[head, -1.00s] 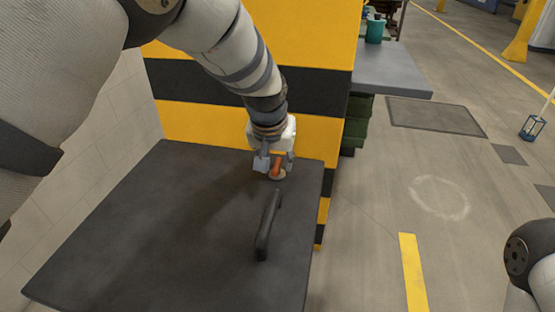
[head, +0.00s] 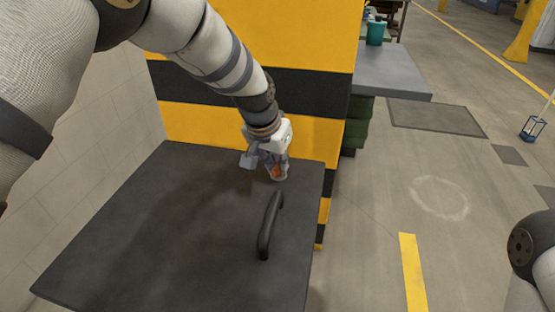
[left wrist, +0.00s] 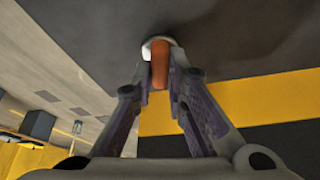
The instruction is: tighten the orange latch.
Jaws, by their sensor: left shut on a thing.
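The orange latch (head: 275,171) sits on a light round base near the far right corner of the dark panel (head: 150,230). My left gripper (head: 272,173) is at the latch and partly covers it in the head view. In the left wrist view the latch (left wrist: 160,64) stands between the two fingertips of my left gripper (left wrist: 159,80), which is shut on it. The light base shows just beyond the fingertips. My right gripper is not in view; only part of my right arm shows at the right edge.
A black handle (head: 268,225) stands on the panel just in front of the latch. A yellow and black striped wall (head: 250,95) rises close behind. A grey table (head: 390,72) with a teal cup (head: 376,32) is beyond.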

